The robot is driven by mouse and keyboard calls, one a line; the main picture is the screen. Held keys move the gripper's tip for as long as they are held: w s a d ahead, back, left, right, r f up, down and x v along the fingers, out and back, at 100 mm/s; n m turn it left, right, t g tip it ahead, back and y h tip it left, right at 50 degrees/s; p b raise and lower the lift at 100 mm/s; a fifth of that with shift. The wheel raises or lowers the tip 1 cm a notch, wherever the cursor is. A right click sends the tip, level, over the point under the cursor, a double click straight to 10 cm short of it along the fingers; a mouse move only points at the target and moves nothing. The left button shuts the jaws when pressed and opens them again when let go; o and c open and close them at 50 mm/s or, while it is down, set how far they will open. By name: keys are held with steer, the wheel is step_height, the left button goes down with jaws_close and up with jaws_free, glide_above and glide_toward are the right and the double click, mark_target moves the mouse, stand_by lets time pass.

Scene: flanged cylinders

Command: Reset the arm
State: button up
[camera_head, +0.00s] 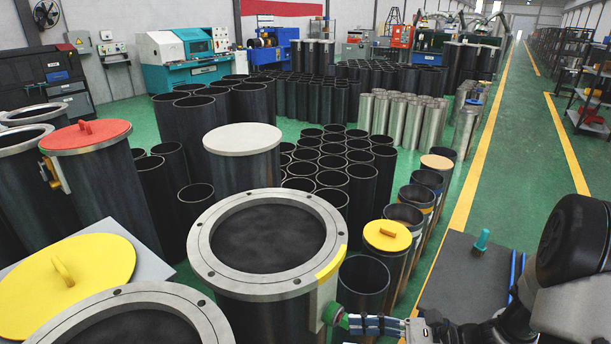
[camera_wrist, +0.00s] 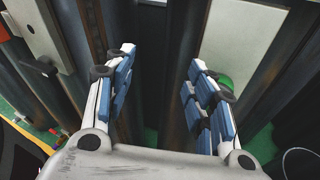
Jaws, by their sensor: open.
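My gripper (camera_head: 358,323) is at the lower edge of the head view, beside the large flanged cylinder (camera_head: 218,262). Its blue-padded fingers point left towards a green knob (camera_head: 332,313) on that cylinder's pale side bracket (camera_head: 321,300). In the wrist view my gripper (camera_wrist: 161,60) is open, with two blue-padded fingers wide apart and nothing held between them. A green round part (camera_wrist: 226,83) shows just behind the right finger. I cannot tell whether that finger touches it. Dark cylinder walls fill the space beyond the fingers.
A cylinder with a yellow lid (camera_head: 387,236) and an open dark cylinder (camera_head: 362,275) stand close beyond my gripper. A grey board (camera_head: 455,270) with a teal-handled tool (camera_head: 482,240) lies to the right. The green aisle (camera_head: 530,150) is clear at the back right.

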steer(key=s+a+r+n+g+h, duration=0.2)
steer(key=s+r+n+g+h, duration=0.15)
steer(key=s+n, duration=0.25)
steer(key=s+a+r+n+g+h, duration=0.2)
steer(key=s+r+n+h, duration=0.15)
steer(key=s+n, duration=0.2)
steer(key=s+d+r+n+t+h, duration=0.3)
steer(key=d+r+n+t+h, duration=0.3)
steer(key=n, duration=0.5)
steer(key=shift+s+d+r+h, duration=0.2)
steer(key=shift+s+d+h, duration=0.15)
steer(key=shift+h, duration=0.75)
steer(key=shift+n, duration=0.25)
steer(key=shift+c, duration=0.4)
